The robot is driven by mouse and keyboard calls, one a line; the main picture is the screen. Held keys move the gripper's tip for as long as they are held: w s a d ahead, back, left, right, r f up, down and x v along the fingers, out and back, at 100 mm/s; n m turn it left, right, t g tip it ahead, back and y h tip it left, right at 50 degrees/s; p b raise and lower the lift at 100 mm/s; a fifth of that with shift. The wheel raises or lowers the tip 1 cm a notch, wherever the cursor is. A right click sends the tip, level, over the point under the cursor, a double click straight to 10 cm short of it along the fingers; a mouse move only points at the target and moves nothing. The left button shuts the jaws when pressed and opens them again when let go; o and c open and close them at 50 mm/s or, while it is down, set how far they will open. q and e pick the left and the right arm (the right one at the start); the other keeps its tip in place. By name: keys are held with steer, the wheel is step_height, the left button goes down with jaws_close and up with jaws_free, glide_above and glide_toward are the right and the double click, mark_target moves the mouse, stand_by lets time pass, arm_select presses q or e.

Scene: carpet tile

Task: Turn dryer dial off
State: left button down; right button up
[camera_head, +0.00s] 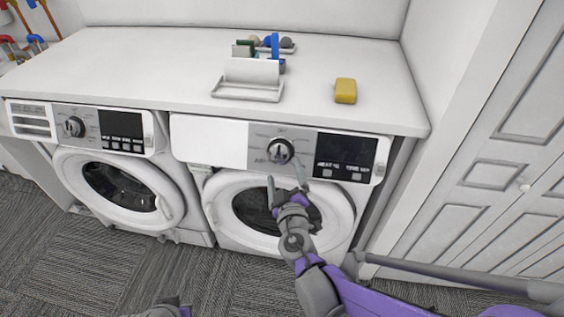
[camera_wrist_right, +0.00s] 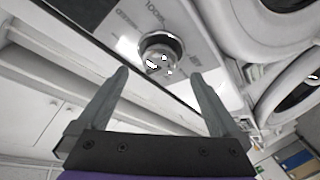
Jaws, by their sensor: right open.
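The dial (camera_head: 280,151) is a round, silver and dark knob on the grey control panel of the right-hand machine (camera_head: 212,148). It also shows in the right wrist view (camera_wrist_right: 160,52), ahead of the fingertips. My right gripper (camera_head: 285,173) is open and empty, its two fingers spread just below and in front of the dial; they appear apart from it. In the right wrist view the gripper (camera_wrist_right: 158,74) has the dial between the lines of its fingers. A small grey and purple part of my left arm (camera_head: 165,309) shows at the bottom edge; its fingers cannot be made out.
A second front-loader (camera_head: 112,185) with its own dial (camera_head: 74,127) stands at the left. The white counter (camera_head: 150,60) above holds a yellow sponge (camera_head: 345,91), a white tray (camera_head: 247,95) and small items. A panelled white door (camera_head: 490,175) stands at the right.

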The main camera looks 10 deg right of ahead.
steer(key=shift+s+r, duration=0.2)
steer(key=shift+s, duration=1.85)
